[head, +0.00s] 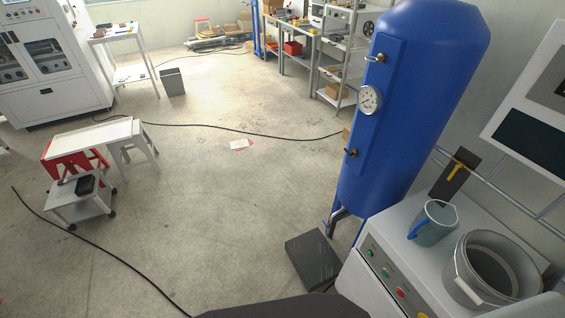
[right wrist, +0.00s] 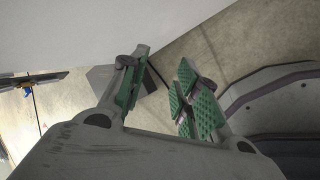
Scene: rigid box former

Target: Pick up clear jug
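The clear jug (head: 434,222) stands upright on the white machine top at the right of the head view. It is see-through with a bluish tint, and its handle points to the lower left. My right gripper (right wrist: 158,88) shows in the right wrist view with its green-padded fingers apart and nothing between them. The jug is not in the right wrist view. Neither gripper shows in the head view, so no gripper is seen near the jug.
A grey metal pot (head: 462,272) stands close to the jug's right. A dark plate with a yellow handle (head: 457,170) is behind the jug. A tall blue tank (head: 400,120) rises to the left of the machine (head: 358,268). A dark box (head: 313,258) lies on the floor.

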